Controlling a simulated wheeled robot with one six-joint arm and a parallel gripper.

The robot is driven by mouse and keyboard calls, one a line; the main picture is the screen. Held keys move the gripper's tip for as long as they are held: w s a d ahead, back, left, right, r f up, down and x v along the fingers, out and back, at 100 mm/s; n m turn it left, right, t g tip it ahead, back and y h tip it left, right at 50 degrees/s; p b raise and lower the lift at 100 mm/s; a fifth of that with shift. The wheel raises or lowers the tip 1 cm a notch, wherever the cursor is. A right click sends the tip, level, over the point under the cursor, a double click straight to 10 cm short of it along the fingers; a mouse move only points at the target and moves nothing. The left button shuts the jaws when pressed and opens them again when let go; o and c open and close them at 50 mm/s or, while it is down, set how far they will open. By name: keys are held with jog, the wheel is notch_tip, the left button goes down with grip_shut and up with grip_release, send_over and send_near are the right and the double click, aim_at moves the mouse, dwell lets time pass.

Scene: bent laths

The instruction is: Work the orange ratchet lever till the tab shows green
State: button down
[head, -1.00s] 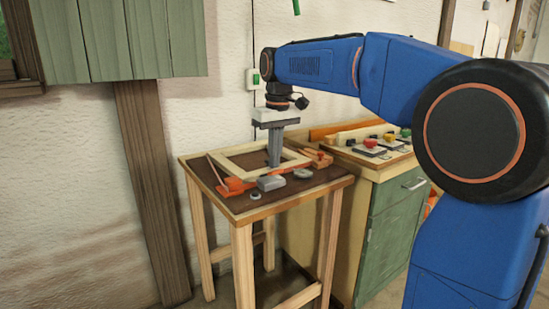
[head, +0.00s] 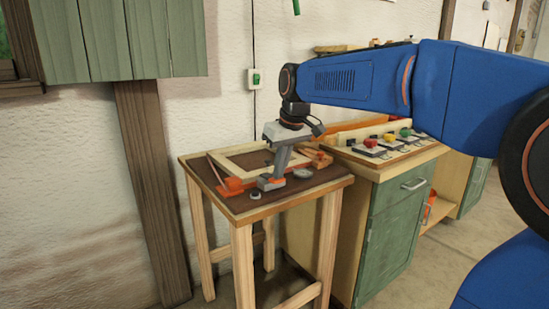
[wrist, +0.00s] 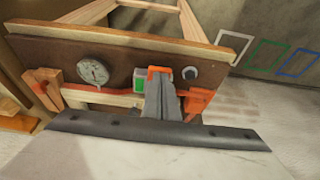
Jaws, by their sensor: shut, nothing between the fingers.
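My gripper (head: 270,183) is shut and tilted, its fingers reaching down to the front part of the small bench. In the wrist view the closed fingers (wrist: 161,82) lie right against an orange piece (wrist: 158,70), apparently the ratchet lever; whether they touch it is unclear. A small green patch (wrist: 139,84), apparently the tab, shows on a grey housing just left of the fingers. The fingers hide part of the housing. An orange clamp body (head: 231,184) sits at the left of the bench, beside a pale wooden frame (head: 232,163).
The bench top (head: 240,207) also carries a round dial (wrist: 93,70), a small round knob (wrist: 190,74) and a wooden-and-orange clamp (head: 318,158) at the right. A green cabinet (head: 395,210) with several coloured buttons on top stands close on the right.

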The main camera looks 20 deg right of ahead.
jog(key=shift+r, duration=0.8)
jog(key=r, duration=0.2)
jog(key=w+r, duration=0.1)
jog(key=r, duration=0.1)
jog(key=shift+w+a+r, duration=0.1)
jog(key=shift+a+r, duration=0.05)
jog(key=shift+r, duration=0.1)
jog(key=a+v, duration=0.1)
jog(key=v, duration=0.8)
jog(key=shift+w+d+r, duration=0.3)
jog(key=shift+w+d, duration=0.05)
jog(key=shift+w, duration=0.05)
jog(key=shift+s+f, duration=0.1)
jog(key=s+d+f+m, duration=0.1)
jog(key=s+d+f, duration=0.2)
jog(key=s+f, duration=1.1)
jog(key=s+d+f+m+t+h, duration=0.1)
jog(key=s+d+f+m, duration=0.1)
jog(key=s+f, duration=1.2)
notch_tip(320, 180, down, 5)
jog(key=shift+s+d+f+m, duration=0.2)
jog(key=shift+d+m, duration=0.1)
jog(key=shift+d, duration=0.15)
